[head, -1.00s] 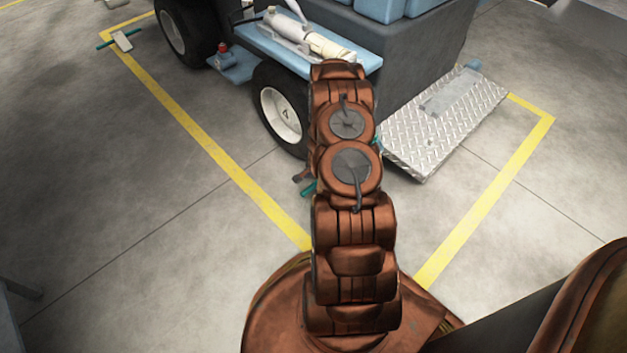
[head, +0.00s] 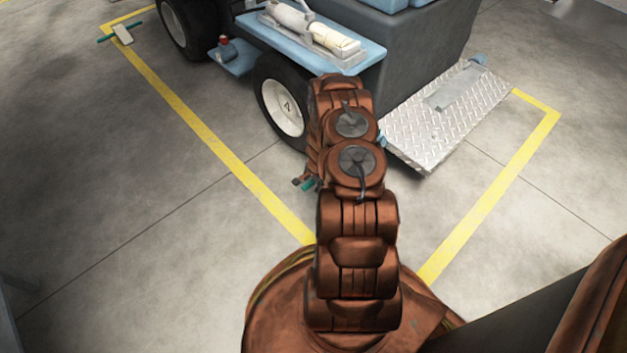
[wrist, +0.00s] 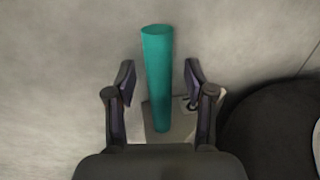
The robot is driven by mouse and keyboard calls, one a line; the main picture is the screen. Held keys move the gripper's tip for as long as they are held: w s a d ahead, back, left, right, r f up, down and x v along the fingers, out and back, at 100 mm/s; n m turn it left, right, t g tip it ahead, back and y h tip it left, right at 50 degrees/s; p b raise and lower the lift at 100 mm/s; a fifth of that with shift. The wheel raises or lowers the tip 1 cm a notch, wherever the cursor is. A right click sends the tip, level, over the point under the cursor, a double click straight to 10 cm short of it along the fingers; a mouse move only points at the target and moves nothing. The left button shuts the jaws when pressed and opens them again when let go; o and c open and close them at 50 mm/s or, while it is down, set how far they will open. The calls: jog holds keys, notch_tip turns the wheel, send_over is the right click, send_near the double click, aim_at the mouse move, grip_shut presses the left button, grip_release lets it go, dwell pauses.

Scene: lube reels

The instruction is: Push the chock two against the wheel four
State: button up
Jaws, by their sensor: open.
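A chock shows in the wrist view as a pale block (wrist: 184,118) with a long teal handle (wrist: 158,75). My gripper (wrist: 159,72) is open, with one finger on each side of the handle and gaps between. The block is partly hidden by my gripper, and its number is not readable. In the head view, a bit of the teal handle (head: 308,184) shows beside my arm. The near wheel (head: 284,106), with a dark tyre and white hub, stands just beyond; its hub mark is too small to read surely. Its tyre (wrist: 268,130) seems to be the dark curve at the right.
The cart (head: 420,50) carries a blue side shelf (head: 350,58) and a metal tread plate (head: 440,115). Another pale chock (head: 122,35) with a teal handle lies at the far left, by the yellow floor line (head: 190,118). Floor left of the near wheel is clear.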

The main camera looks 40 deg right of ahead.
jog(key=shift+f, duration=0.1)
grip_shut()
dwell(0.5)
